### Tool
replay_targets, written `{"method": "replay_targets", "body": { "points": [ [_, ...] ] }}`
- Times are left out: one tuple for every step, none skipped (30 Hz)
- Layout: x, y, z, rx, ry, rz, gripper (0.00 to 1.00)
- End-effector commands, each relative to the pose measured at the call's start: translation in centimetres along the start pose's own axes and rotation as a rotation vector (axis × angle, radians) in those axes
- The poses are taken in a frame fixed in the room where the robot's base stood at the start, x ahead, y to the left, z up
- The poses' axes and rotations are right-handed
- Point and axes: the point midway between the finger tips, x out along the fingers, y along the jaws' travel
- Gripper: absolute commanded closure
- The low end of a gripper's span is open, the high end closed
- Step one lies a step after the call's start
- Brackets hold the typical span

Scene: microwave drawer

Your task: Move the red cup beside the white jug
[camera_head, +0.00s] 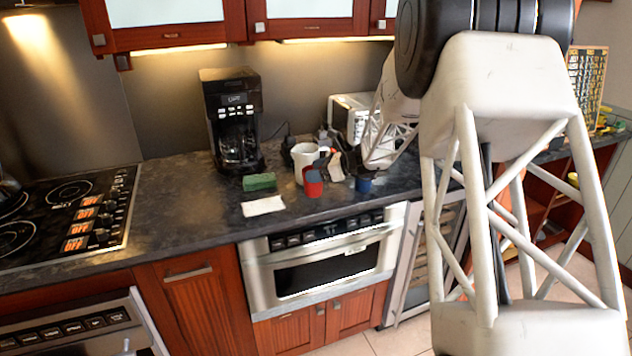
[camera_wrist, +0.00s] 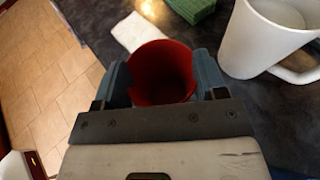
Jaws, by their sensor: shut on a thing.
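The red cup (camera_wrist: 161,75) sits between the two fingers of my gripper (camera_wrist: 163,80) in the wrist view, its open mouth facing the camera. My gripper is shut on it. In the head view the red cup (camera_head: 313,183) is near the counter's front edge, just in front of the white jug (camera_head: 304,158). The white jug (camera_wrist: 262,40) stands upright to the right of the cup in the wrist view, with a small gap and its handle at the lower right. I cannot tell whether the cup's base touches the counter.
A green sponge (camera_head: 259,182) and a white cloth (camera_head: 263,206) lie left of the cup. A blue cup (camera_head: 364,184) stands to the right. A black coffee maker (camera_head: 235,120) is behind. The counter's front edge is close, above the microwave drawer (camera_head: 325,262).

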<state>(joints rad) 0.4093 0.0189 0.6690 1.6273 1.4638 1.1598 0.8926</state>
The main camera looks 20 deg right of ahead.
Motion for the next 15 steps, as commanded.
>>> {"method": "replay_targets", "body": {
  "points": [
    [0.0, 0.0, 0.0, 0.0, 0.0, 0.0, 0.58],
    [0.0, 0.0, 0.0, 0.0, 0.0, 0.0, 0.58],
    [0.0, 0.0, -0.1, 0.0, 0.0, 0.0, 0.58],
    [0.1, 0.0, -0.2, 0.001, 0.0, 0.0, 0.58],
    [0.1, 0.0, -0.4, 0.001, 0.0, 0.0, 0.58],
    [0.2, 0.0, -0.7, 0.002, 0.0, 0.001, 0.58],
    [0.3, 0.0, -1.0, 0.002, 0.001, 0.001, 0.58],
    [0.5, 0.0, -1.3, 0.002, 0.001, 0.001, 0.58],
    [0.6, 0.0, -1.7, 0.002, 0.001, 0.001, 0.58],
    [0.7, 0.0, -2.0, 0.002, 0.001, 0.001, 0.58],
    [0.8, 0.0, -2.3, 0.002, 0.001, 0.001, 0.58],
    [0.9, 0.0, -2.6, 0.002, 0.001, 0.001, 0.58],
    [1.0, 0.0, -2.8, 0.002, 0.001, 0.001, 0.58],
    [1.1, 0.0, -3.0, 0.001, 0.0, 0.001, 0.58],
    [1.1, 0.0, -3.2, 0.001, 0.0, 0.0, 0.58]
  ]
}}
